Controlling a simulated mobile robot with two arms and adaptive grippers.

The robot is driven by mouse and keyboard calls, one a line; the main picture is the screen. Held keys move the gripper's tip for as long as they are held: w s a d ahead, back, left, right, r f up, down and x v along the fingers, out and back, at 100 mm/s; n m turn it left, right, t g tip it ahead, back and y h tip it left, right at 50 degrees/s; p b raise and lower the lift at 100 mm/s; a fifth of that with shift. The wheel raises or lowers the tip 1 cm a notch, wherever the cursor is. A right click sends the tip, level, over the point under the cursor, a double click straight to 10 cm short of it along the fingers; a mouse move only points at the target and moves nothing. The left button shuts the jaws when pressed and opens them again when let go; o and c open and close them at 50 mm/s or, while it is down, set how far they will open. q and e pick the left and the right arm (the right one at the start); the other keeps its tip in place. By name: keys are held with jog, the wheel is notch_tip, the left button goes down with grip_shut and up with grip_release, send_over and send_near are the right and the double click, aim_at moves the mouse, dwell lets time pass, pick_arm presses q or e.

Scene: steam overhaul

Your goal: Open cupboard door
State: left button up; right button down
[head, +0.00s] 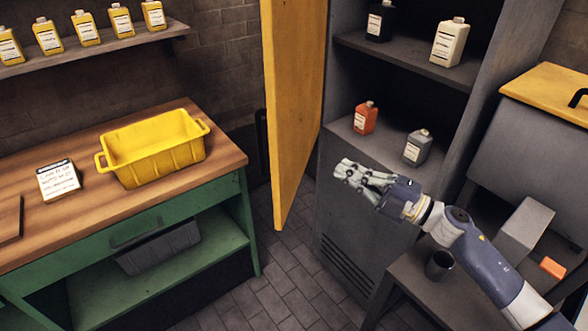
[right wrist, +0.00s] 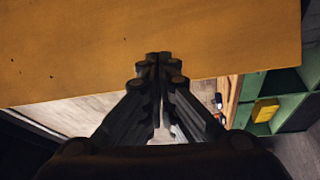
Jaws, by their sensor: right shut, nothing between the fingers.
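The yellow cupboard door (head: 292,100) stands swung wide open at the left side of the grey cupboard (head: 345,200). The shelves inside the cupboard are exposed. My right gripper (head: 340,172) is shut and empty, in front of the cupboard opening and to the right of the door in the head view. In the right wrist view the closed fingers (right wrist: 158,58) point towards the yellow door panel (right wrist: 150,40), which fills the upper part. I cannot tell whether they touch it. My left gripper is not in view.
Bottles, including an orange one (head: 366,117) and a grey one (head: 417,147), stand on the cupboard shelves. A green workbench (head: 230,170) with a yellow bin (head: 155,150) is at left. A dark cup (head: 439,265) stands on a low surface at right. Floor between is clear.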

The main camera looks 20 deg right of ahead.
jog(key=n+g+y, duration=0.1)
jog(key=n+g, duration=0.1)
jog(key=n, duration=0.1)
jog(key=n+g+y+p, duration=0.1)
jog(key=n+g+p, duration=0.2)
jog(key=p, duration=0.3)
send_near(281, 168)
jog(key=x, duration=0.6)
jog(key=shift+r, duration=0.2)
jog(key=shift+w+a+f, duration=0.15)
jog(key=shift+w+a, duration=0.15)
jog(key=shift+a, duration=0.15)
